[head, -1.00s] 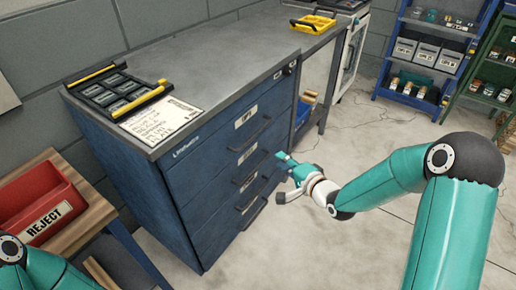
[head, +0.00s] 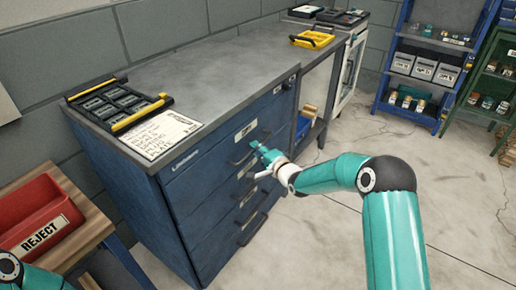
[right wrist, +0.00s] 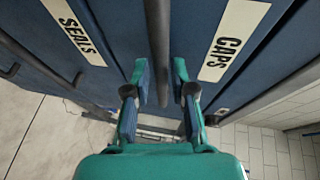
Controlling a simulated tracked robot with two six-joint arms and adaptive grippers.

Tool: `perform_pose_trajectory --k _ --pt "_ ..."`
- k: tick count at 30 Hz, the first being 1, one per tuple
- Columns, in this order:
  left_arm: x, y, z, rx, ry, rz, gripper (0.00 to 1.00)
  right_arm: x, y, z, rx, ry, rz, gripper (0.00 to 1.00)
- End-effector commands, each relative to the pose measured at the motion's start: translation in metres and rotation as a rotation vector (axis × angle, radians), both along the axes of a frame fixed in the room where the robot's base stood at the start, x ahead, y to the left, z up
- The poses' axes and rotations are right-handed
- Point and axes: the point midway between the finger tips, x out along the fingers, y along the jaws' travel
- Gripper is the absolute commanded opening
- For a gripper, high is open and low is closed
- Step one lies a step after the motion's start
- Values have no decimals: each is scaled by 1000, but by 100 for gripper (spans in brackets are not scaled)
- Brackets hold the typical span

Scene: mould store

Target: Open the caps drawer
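The blue drawer cabinet (head: 190,225) stands under the worktop, and all its drawers look shut. The caps drawer (head: 205,170) appears to be the top one, and its CAPS label (right wrist: 228,42) is readable in the right wrist view. Its dark bar handle (right wrist: 158,35) runs between the two fingers of my right gripper (right wrist: 160,85), which is open with one finger on each side of the bar. In the head view my right gripper (head: 262,150) is at the upper handles. Whether a finger touches the bar is unclear. My left gripper is out of view.
The SEALS label (right wrist: 75,30) marks the neighbouring drawer below. A red REJECT bin (head: 40,215) stands left. Floor before the cabinet is clear.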

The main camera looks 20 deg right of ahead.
Motion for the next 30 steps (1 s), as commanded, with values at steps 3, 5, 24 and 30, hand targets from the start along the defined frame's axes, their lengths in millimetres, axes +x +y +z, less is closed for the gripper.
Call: perform_pose_trajectory --k 3,5,24,30 --pt "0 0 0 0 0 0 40 10 3 -2 1 0 0 24" --pt "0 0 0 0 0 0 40 13 3 -3 1 1 0 24" --pt "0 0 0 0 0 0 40 14 3 -4 0 2 -1 0" --pt "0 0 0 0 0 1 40 14 -5 -4 0 3 -5 0"
